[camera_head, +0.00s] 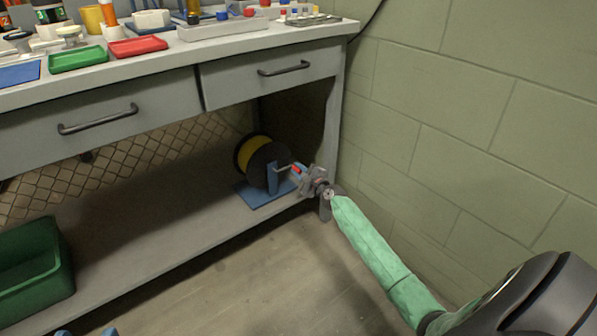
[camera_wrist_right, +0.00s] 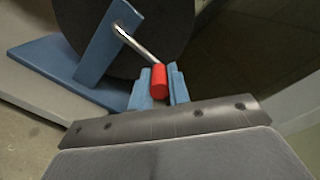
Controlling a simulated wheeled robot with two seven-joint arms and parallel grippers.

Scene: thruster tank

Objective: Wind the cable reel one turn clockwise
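The cable reel (camera_head: 266,160) has dark round flanges and yellow cable on its drum. It stands on a blue base (camera_head: 262,193) on the lower shelf, under the right drawer. Its metal crank (camera_wrist_right: 138,45) ends in a red handle (camera_wrist_right: 159,81), which shows small in the head view (camera_head: 297,169). My right gripper (camera_head: 300,174) is at the handle. In the right wrist view, its two blue fingers (camera_wrist_right: 160,88) stand close on both sides of the handle and appear shut on it. Two blue tips of my left gripper (camera_head: 85,332) show apart at the bottom edge.
The shelf (camera_head: 150,225) is bare left of the reel, up to a green bin (camera_head: 35,270). The bench leg (camera_head: 333,130) and block wall (camera_head: 450,130) are close on the right. Two drawers (camera_head: 270,78) are above; trays and small items cover the bench top.

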